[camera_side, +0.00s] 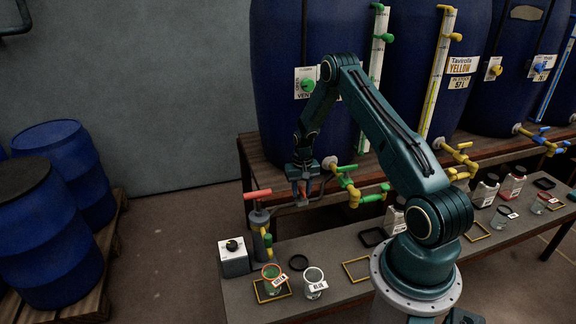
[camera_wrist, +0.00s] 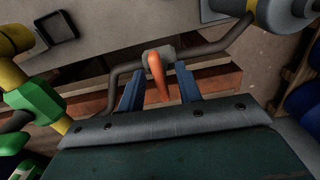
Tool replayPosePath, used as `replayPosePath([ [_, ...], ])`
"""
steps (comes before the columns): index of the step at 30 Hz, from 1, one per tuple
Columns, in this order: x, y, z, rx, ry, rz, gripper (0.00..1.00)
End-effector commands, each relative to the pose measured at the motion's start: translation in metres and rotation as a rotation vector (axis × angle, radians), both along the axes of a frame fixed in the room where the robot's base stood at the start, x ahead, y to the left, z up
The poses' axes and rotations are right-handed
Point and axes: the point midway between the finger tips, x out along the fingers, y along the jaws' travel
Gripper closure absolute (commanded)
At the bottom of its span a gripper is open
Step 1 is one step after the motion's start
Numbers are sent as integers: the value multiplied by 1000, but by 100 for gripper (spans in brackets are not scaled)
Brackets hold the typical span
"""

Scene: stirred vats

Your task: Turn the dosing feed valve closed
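The dosing feed valve shows in the wrist view as an orange lever (camera_wrist: 157,75) on a grey valve body in a bent grey pipe (camera_wrist: 205,50). The lever points from the body toward my gripper, across the pipe's run. My gripper (camera_wrist: 160,88) has its two blue fingers apart, one on each side of the lever, with a gap visible on both sides. In the side view my gripper (camera_side: 303,192) points down at the pipe in front of the left vat, and the small valve is mostly hidden by the fingers.
A red-handled pump (camera_side: 258,218) stands just left of my gripper. Green and yellow taps (camera_side: 352,187) stick out to its right. A control box (camera_side: 234,257), a green-filled beaker (camera_side: 272,274) and an empty-looking beaker (camera_side: 314,279) stand on the bench. Blue vats (camera_side: 275,70) stand behind.

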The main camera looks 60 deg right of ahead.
Motion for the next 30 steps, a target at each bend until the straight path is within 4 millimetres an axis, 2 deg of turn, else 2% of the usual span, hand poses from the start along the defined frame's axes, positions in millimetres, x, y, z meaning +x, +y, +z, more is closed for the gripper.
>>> replayPosePath([
  [8, 0, 0, 30, -1, -1, 0, 65],
  [21, 0, 0, 102, -1, -1, -1, 65],
  [30, 0, 0, 129, 1, 1, -1, 65],
])
